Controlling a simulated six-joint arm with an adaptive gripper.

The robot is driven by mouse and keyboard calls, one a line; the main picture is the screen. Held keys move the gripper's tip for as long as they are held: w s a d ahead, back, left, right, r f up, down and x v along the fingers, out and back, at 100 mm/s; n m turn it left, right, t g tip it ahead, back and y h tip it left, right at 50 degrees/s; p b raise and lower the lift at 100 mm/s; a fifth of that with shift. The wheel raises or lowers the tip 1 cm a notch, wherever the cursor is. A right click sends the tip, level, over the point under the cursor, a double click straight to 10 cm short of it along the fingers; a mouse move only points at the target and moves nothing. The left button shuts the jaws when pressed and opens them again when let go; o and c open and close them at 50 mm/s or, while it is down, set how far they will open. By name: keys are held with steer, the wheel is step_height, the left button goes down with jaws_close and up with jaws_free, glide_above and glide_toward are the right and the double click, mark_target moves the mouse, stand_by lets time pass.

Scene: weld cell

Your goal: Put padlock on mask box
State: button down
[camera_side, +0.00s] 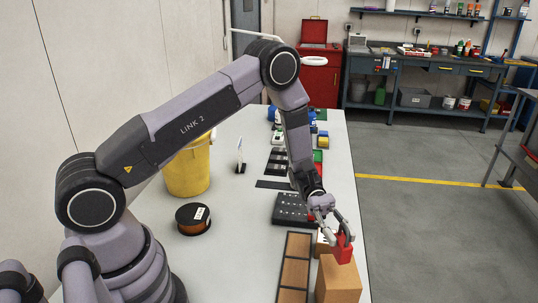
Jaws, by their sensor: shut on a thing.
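My gripper (342,236) is at the right front of the white table, pointing down. It is shut on a red block-like thing, which looks like the padlock (343,252). The padlock is at the top of a brown cardboard box (338,283), near its back edge. I cannot tell whether it touches the box. A smaller, pale box (322,246) is partly hidden just behind and left of the brown one. No label is readable, so I cannot tell which is the mask box.
A wooden compartment tray (294,270) lies left of the boxes. A black case (290,210) is behind it. A spool (193,219) and a yellow bucket (188,170) stand at the left. Several small items line the back of the table. Bare table lies between spool and tray.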

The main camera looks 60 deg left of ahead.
mark_target(340, 248)
steer(key=shift+w+d+f, duration=0.15)
steer(key=shift+w+f, duration=0.05)
steer(key=shift+f, duration=0.1)
steer(key=shift+w+d+f, duration=0.1)
steer(key=shift+w+f, duration=0.1)
steer(key=shift+f, duration=1.6)
steer(key=shift+f, duration=0.15)
steer(key=c, duration=0.9)
jaws_free()
